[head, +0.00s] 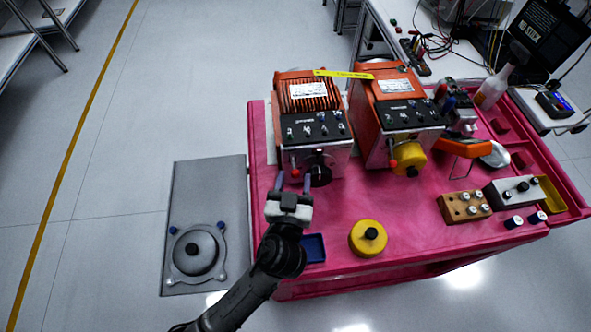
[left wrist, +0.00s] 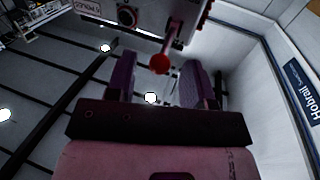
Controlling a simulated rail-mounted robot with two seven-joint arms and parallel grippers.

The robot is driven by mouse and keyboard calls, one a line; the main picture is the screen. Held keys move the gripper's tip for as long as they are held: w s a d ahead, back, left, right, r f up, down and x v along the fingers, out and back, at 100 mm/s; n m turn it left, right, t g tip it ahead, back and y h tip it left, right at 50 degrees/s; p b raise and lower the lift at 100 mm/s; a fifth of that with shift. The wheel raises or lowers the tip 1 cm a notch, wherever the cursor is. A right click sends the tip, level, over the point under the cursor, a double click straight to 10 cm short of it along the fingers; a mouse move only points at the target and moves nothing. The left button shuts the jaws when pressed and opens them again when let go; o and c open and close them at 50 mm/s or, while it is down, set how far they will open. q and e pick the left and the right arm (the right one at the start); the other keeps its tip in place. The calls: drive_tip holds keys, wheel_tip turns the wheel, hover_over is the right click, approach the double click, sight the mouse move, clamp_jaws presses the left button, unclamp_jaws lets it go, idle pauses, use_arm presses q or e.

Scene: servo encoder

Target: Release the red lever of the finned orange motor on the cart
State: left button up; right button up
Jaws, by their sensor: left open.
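The finned orange motor (head: 303,95) stands at the back left of the pink cart (head: 258,165), with a dark connector panel on its front. Its red lever shows as a small red knob (head: 295,173) low on the front face, left of a black round part (head: 320,174). In the left wrist view the red knob (left wrist: 160,64) sits between the two fingers, near their tips; contact cannot be told. My left gripper (head: 293,182) is open, with its purple fingers on either side of the knob. My right gripper is not in view.
A second orange motor (head: 388,85) with a yellow cap (head: 409,158) stands close on the right. A loose yellow cap (head: 368,238) and a blue tray (head: 313,247) lie near the cart's front edge. Small boxes (head: 464,206) crowd the right side.

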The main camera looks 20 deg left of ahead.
sight(294, 169)
use_arm(q)
drive_tip(key=shift+x, duration=0.8)
drive_tip(key=shift+w+a, duration=0.1)
drive_tip(key=shift+w, duration=0.25)
drive_tip(key=shift+c, duration=0.3)
clamp_jaws()
drive_tip(key=r+g+p, duration=0.1)
drive_tip(key=p, duration=0.4)
drive_tip(key=shift+w+r+n+h, duration=0.1)
drive_tip(key=shift+r+n+h, duration=0.1)
drive_tip(key=shift+n+h, duration=0.1)
drive_tip(key=shift+g+p, duration=0.4)
drive_tip(key=shift+p, duration=0.1)
drive_tip(key=shift+f, duration=0.15)
